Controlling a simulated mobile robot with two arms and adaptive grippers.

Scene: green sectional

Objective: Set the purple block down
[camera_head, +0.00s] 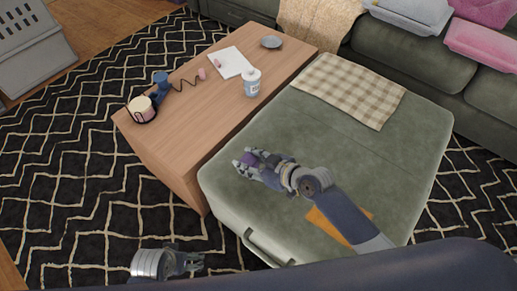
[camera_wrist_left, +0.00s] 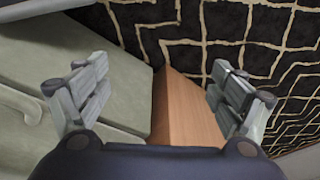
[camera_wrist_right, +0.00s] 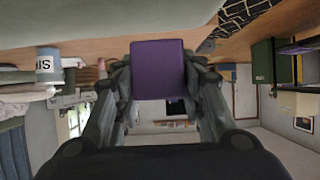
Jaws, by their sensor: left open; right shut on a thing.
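The purple block (camera_wrist_right: 158,69) is between the fingers of my right gripper (camera_wrist_right: 160,80) in the right wrist view. In the head view the right gripper (camera_head: 250,161) is over the left part of the green ottoman (camera_head: 350,155), near the wooden table, with a little of the purple block (camera_head: 247,158) showing. The gripper is shut on the block. Whether the block touches a surface cannot be told. My left gripper (camera_head: 190,262) is low over the rug, left of the ottoman. In the left wrist view the left gripper (camera_wrist_left: 160,90) is open and empty.
A checked cloth (camera_head: 350,88) lies on the ottoman. An orange flat item (camera_head: 335,225) is partly under my right arm. The ottoman's middle is clear.

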